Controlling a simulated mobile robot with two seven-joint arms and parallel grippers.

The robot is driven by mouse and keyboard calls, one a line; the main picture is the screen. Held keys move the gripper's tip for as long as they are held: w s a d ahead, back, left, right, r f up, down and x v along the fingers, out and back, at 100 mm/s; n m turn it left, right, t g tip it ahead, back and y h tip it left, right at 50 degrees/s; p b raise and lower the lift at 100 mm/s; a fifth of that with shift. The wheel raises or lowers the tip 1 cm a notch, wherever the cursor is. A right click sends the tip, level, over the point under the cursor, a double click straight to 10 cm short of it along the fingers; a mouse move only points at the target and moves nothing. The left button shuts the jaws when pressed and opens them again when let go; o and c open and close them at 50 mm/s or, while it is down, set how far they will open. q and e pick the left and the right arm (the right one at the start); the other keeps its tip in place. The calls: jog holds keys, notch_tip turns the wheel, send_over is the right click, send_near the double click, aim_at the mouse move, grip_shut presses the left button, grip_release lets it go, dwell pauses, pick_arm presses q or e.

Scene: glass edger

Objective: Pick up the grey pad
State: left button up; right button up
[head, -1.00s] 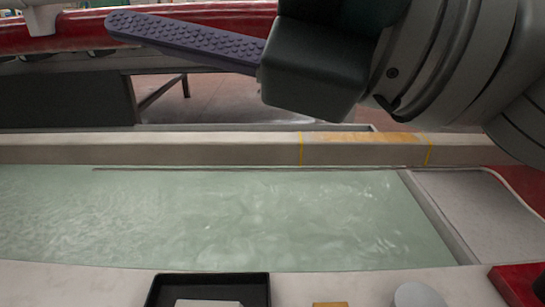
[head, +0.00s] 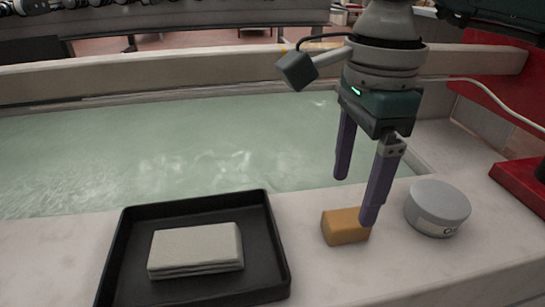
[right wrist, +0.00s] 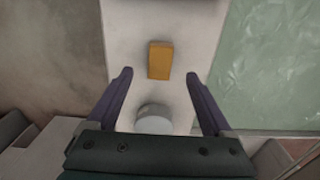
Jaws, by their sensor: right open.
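The grey pad (head: 196,249) is a pale, flat, layered rectangle lying in a black tray (head: 278,240) on the near ledge in the head view. My right gripper (head: 355,200) points down, open and empty, with two purple fingers well to the right of the tray. In the head view one fingertip overlaps an orange block (head: 343,227); I cannot tell whether they touch. The right wrist view shows the spread fingers (right wrist: 159,74), with the orange block (right wrist: 160,60) just beyond the tips. The pad is not seen there. My left gripper is not in view.
A round grey tin (head: 438,207) stands right of the orange block, and shows in the wrist view (right wrist: 153,119). A water-filled trough (head: 180,150) lies behind the ledge. A red object (head: 522,188) is at the right edge. The ledge between tray and block is clear.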

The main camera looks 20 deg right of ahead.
aim_at(347, 217)
notch_tip(347, 217, down, 5)
jog(key=shift+f+b, duration=0.15)
jog(key=shift+b, duration=0.7)
jog(key=c, duration=0.4)
grip_shut()
